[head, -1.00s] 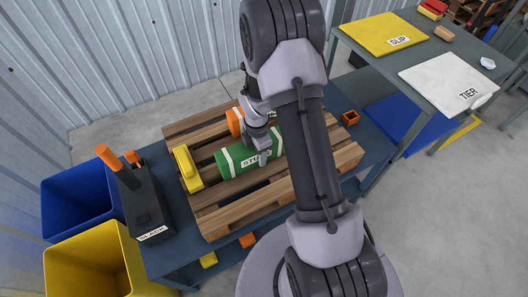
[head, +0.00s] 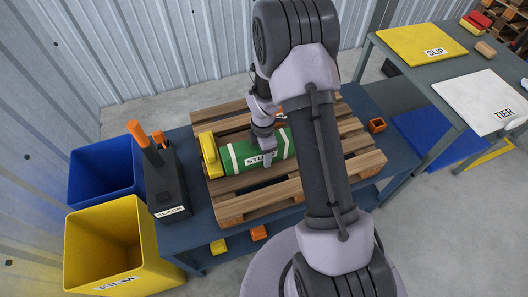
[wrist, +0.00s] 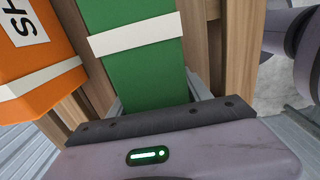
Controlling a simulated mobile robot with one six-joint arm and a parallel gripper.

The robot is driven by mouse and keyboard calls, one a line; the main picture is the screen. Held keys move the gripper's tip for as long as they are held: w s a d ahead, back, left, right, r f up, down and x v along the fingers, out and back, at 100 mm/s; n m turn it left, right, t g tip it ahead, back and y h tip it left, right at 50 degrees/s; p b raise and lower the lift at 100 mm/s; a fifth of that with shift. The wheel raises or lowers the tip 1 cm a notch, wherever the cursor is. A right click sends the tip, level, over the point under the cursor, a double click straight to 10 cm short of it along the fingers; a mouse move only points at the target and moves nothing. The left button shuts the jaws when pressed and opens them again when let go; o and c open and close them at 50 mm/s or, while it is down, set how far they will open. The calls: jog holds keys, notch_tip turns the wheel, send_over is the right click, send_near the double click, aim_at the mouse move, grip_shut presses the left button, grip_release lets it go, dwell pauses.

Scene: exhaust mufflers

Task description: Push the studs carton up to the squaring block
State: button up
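The green studs carton (head: 281,145), with white bands and a label reading "STU", lies on the wooden pallet. The yellow squaring block (head: 209,155) stands at the pallet's left side. The carton's left end is right by the block; I cannot tell whether they touch. My gripper (head: 267,157) comes down over the carton's middle, with one finger on its near side. In the wrist view, the green carton (wrist: 143,75) fills the space between the two fingers of my gripper (wrist: 157,98), which look closed on its sides. The far finger is hidden in the head view.
An orange carton (wrist: 35,65) lies close beside the green one in the wrist view. A dark holder (head: 166,185) with orange handles stands left of the pallet (head: 238,207). A small orange box (head: 377,125) sits at right. Blue and yellow bins stand further left.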

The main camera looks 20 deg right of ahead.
jog(key=shift+o, duration=1.2)
notch_tip(320, 180, up, 18)
jog(key=p, duration=0.7)
jog(key=shift+f, duration=0.25)
jog(key=s+a+r+m+t, duration=0.25)
jog(key=r+m, duration=0.35)
jog(key=r, duration=0.6)
jog(key=s+a+r+m+t, duration=0.1)
jog(key=s+a+r+m, duration=0.1)
jog(key=s+m, duration=0.3)
jog(key=s+a+r+m+t+y, duration=0.1)
jog(key=s+a+r+m, duration=0.2)
jog(key=s+r+m, duration=0.2)
jog(key=s+a+r+m+t+y+b, duration=0.1)
jog(key=s+a+r+m, duration=0.2)
jog(key=s, duration=0.5)
jog(key=r+m, duration=0.1)
jog(key=m, duration=0.1)
jog(key=shift+m, duration=0.3)
jog(key=shift+a, duration=0.1)
